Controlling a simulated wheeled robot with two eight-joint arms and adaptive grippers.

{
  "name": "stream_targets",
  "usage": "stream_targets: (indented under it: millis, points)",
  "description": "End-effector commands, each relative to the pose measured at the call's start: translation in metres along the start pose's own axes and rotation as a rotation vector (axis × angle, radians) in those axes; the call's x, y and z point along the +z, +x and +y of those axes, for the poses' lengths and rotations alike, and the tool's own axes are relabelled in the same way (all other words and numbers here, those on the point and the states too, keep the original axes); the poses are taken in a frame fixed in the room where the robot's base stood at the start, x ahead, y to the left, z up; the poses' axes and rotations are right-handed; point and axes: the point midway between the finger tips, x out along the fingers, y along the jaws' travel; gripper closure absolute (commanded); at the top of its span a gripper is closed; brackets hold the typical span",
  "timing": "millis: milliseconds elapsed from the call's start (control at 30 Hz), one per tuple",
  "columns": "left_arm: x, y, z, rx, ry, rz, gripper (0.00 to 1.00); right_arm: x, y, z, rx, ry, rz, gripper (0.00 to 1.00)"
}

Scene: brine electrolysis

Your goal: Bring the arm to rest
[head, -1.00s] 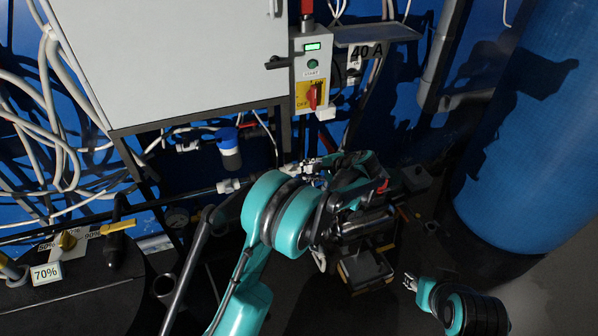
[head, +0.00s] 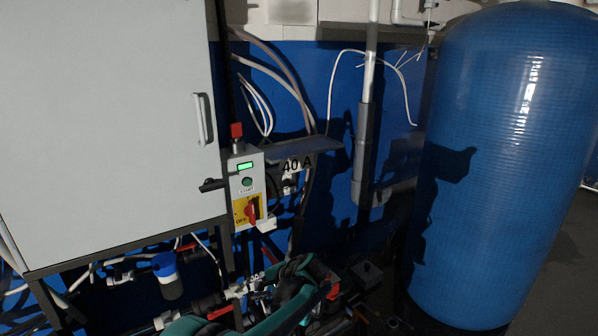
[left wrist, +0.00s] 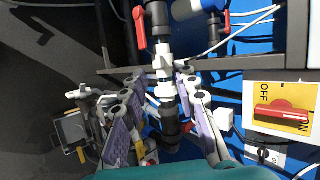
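My left arm enters the head view at the bottom edge, and its teal links hide much of the left gripper (head: 256,285). In the left wrist view the left gripper (left wrist: 160,88) has its two pale fingers spread wide apart, with nothing held. A vertical pipe with white fittings (left wrist: 163,65) shows between the fingers; I cannot tell how far behind them it lies. My right gripper is not seen in the head view now.
A control box (head: 246,186) with a lit green display and a red rotary switch (head: 252,211) stands beside a grey cabinet (head: 105,130). A large blue tank (head: 500,160) is at right. A red-handled valve (left wrist: 139,28) and pipes are close to the left gripper.

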Motion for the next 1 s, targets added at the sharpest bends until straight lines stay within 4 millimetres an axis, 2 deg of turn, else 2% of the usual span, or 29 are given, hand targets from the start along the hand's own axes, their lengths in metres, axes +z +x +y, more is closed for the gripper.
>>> stream_targets:
  millis: [33, 100, 267, 467, 600, 800, 1000]
  points:
    - [0.019, -0.007, -0.006, 0.029, -0.032, 0.017, 0.71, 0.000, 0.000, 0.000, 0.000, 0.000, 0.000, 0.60]
    - [0.044, -0.018, -0.011, 0.079, -0.087, 0.054, 0.71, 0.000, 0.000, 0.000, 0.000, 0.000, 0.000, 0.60]
    - [0.102, -0.045, -0.008, 0.196, -0.230, 0.138, 0.71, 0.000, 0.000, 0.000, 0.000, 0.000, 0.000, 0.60]
    - [0.170, -0.077, 0.017, 0.333, -0.430, 0.238, 0.71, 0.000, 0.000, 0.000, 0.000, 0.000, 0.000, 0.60]
    - [0.212, -0.096, 0.045, 0.425, -0.583, 0.302, 0.71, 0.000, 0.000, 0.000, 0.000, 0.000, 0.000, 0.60]
    - [0.252, -0.114, 0.091, 0.537, -0.793, 0.382, 0.71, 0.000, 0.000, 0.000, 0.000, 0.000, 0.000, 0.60]
    - [0.267, -0.120, 0.118, 0.597, -0.916, 0.427, 0.71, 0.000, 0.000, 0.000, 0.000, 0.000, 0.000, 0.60]
